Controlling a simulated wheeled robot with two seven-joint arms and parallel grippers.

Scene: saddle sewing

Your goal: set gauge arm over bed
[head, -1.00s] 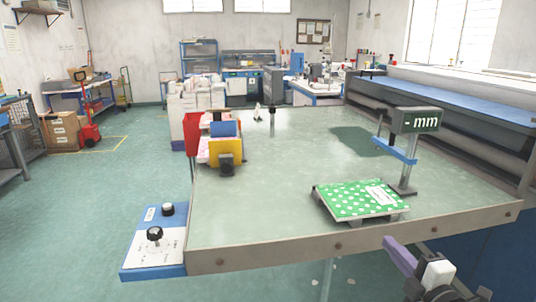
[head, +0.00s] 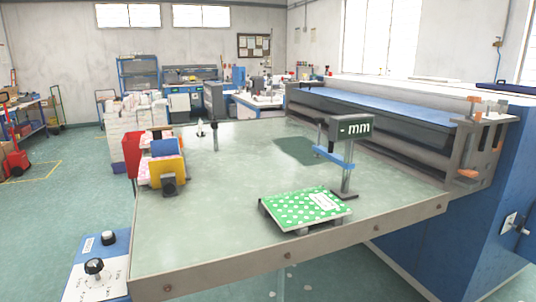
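The gauge (head: 350,129) stands upright on a post near the right front of the table, its dark display reading "- mm". Its blue arm (head: 334,158) sticks out from the post toward the back left, well above the table. In the picture the arm lies behind the green booklet, not across it. The green booklet (head: 300,208) with white dots and a white label lies flat on a low grey bed (head: 277,224) just in front of the post. The booklet hides most of the bed. Neither of my grippers is in view.
The pale green table (head: 215,225) is largely clear in the middle. At its left stand a red bin (head: 132,155) and a yellow-fronted holder (head: 167,172). A control box (head: 98,283) with black knobs sits at the front left. A large blue machine (head: 440,235) stands at the right.

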